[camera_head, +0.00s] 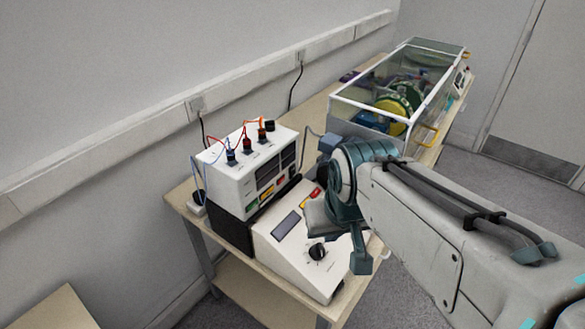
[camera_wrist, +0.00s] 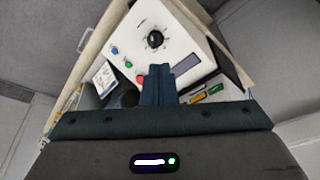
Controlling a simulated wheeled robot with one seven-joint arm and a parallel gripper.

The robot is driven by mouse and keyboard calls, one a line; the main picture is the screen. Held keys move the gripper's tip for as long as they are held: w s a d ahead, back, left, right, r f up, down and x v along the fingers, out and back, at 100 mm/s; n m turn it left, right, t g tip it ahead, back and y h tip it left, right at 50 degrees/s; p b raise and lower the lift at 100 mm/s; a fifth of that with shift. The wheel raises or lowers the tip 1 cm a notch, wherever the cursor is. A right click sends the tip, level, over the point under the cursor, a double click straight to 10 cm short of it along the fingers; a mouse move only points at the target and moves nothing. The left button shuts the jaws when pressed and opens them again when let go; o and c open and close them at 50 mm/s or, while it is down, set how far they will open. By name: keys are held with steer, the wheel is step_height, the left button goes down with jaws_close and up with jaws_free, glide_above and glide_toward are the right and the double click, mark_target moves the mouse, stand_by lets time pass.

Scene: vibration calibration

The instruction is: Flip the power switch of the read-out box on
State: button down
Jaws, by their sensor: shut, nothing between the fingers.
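The white box (camera_head: 247,180) with display windows, plug leads and a row of coloured switches (camera_head: 267,191) stands on a black base at the left in the head view. In the wrist view its coloured switches (camera_wrist: 212,90) show at the right. In front of it is a sloped white console (camera_head: 295,262) with a black knob (camera_head: 317,252) and a dark display (camera_head: 286,224). Which switch is the power switch I cannot tell. My gripper (camera_wrist: 158,68) is shut and empty, over the console's lower area in the wrist view. In the head view my wrist hides part of the console.
The wooden bench (camera_head: 178,197) runs along the wall. A clear-sided case (camera_head: 362,110) with a yellow-green machine stands further back. Orange and blue leads rise above the white box. Red, green and blue parts (camera_wrist: 128,64) lie on the console near my fingers.

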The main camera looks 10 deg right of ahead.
mark_target(293, 172)
steer(key=w+d+f+m+t+b, duration=0.1)
steer(key=w+m+b, duration=0.3)
steer(key=w, duration=0.6)
steer(key=w+d+f+m+t+b, duration=0.2)
steer(key=w+b, duration=0.5)
steer(key=w, duration=0.4)
steer(key=shift+d+f+m, duration=0.45)
steer(key=shift+f+m, duration=0.15)
steer(key=shift+m, duration=0.6)
steer(key=shift+w+f, duration=0.1)
steer(key=x, duration=0.9)
steer(key=shift+w+a+f, duration=0.15)
steer(key=shift+w+f, duration=0.05)
steer(key=shift+w, duration=0.05)
steer(key=shift+w+a+f+p, duration=0.15)
steer(key=shift+w+a+p, duration=0.05)
steer(key=shift+w+a, duration=0.55)
steer(key=shift+w+a+f+p, duration=0.2)
steer(key=shift+w+a, duration=0.35)
steer(key=shift+w, duration=0.3)
